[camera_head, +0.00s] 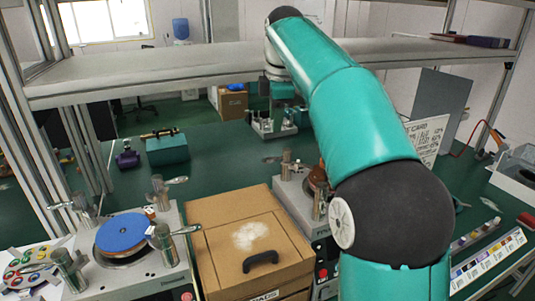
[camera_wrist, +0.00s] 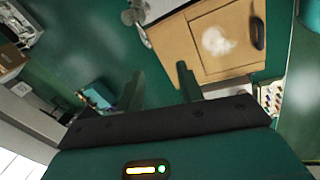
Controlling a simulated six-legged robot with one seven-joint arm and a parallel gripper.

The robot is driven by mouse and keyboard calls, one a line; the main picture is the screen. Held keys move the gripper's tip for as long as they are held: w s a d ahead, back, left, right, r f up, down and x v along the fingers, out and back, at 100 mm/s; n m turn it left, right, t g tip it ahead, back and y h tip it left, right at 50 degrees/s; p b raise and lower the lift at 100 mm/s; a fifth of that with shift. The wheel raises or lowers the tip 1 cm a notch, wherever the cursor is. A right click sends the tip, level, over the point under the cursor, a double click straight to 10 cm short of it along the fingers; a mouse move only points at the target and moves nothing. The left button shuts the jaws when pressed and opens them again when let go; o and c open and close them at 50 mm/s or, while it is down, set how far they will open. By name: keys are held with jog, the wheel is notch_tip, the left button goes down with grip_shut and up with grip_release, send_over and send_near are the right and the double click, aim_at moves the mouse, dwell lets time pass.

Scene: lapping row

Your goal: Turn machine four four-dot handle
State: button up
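A lapping machine (camera_head: 130,268) with a blue disc (camera_head: 122,232) stands at front left in the head view. Metal posts with lever handles (camera_head: 177,181) surround the disc. A second machine (camera_head: 292,197) is partly hidden behind my arm, with a handle post (camera_head: 287,162) showing. I cannot tell which machine is number four, nor make out dot marks on any handle. In the wrist view, part of a metal handle (camera_wrist: 133,14) shows at the top. My gripper (camera_wrist: 160,82) is open and empty there, its two fingers apart, with nothing between them but green surface.
A wooden box (camera_head: 253,237) with a black grip sits between the two machines. A shelf (camera_head: 150,73) crosses behind them. A teal block (camera_head: 167,149) and a purple item (camera_head: 127,159) stand on the green bench, which has free room around them.

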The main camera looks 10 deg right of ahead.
aim_at(269, 159)
jog(key=w+f+n, duration=0.1)
jog(key=w+f, duration=0.1)
jog(key=f, duration=0.2)
jog(key=w+f+n, duration=0.1)
jog(key=w+f, duration=0.1)
jog(key=f, duration=0.3)
jog(key=w+f, duration=0.2)
jog(key=f, duration=0.3)
jog(key=shift+w+a+f+n, duration=0.15)
jog(key=shift+w+f+n, duration=0.05)
jog(key=shift+w+n, duration=0.2)
jog(key=shift+c, duration=0.3)
grip_shut()
